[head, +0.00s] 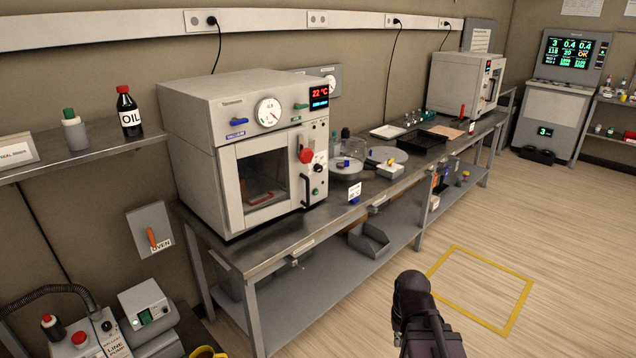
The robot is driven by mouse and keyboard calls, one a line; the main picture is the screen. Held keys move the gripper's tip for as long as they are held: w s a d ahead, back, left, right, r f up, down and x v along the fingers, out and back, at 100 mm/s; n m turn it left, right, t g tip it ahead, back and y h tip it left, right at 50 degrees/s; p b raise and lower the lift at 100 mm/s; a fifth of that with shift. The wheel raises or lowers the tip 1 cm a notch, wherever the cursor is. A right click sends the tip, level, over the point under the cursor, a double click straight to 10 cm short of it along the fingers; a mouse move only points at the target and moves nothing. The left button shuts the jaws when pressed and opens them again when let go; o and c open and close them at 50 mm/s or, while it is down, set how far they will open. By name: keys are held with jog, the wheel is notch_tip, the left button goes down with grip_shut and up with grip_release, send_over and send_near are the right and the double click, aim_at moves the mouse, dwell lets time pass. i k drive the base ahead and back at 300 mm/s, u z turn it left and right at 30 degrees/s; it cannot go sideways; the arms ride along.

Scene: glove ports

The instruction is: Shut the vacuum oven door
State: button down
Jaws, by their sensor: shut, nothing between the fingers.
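The vacuum oven (190,125) is a pale box on the left end of the metal bench. Its front door (230,190) has a pale frame around a dark window area, where a shelf with a reddish item (261,198) shows inside. A black handle (305,190) is at the right side of the door. I cannot tell for sure how far the door stands open. A dark part of my arm shows at the bottom, right of centre, apart from the oven and over the floor. My gripper's fingers are not in view.
Right of the oven, the bench (330,215) holds glassware, a black tray (417,141) and a second oven (465,82). A grey bin (369,240) is on the lower shelf. A yellow square (483,290) marks open floor at right. A pump (148,312) stands at lower left.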

aim_at(297, 183)
jog(key=k, duration=1.3)
jog(key=u, duration=0.25)
jog(key=i, duration=1.75)
jog(key=z, duration=0.4)
